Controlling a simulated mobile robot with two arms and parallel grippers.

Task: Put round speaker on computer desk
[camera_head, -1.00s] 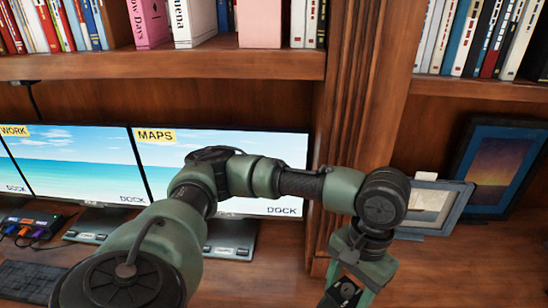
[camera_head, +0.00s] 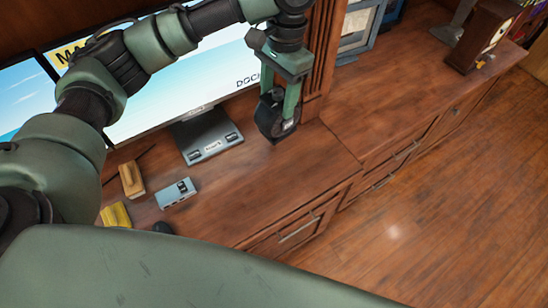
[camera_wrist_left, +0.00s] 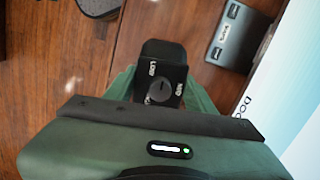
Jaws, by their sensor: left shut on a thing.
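The round speaker (camera_head: 268,118) is black and hangs at my left gripper (camera_head: 281,104), which points down and is shut on it. In the left wrist view the speaker (camera_wrist_left: 160,72) shows a dial face between the green fingers. The computer desk (camera_head: 225,205) is brown wood. The speaker is at the desk's back right, beside the monitor stand and in front of the wooden pillar. I cannot tell whether its underside touches the desk. My right gripper is not in view.
A monitor (camera_head: 190,85) on a grey stand (camera_head: 207,136) is left of the speaker. A small grey box (camera_head: 176,193) and a wooden block (camera_head: 132,179) lie further left. Bare desk lies in front of the speaker. A wooden cabinet top (camera_head: 400,100) extends right, with a framed picture (camera_head: 358,28).

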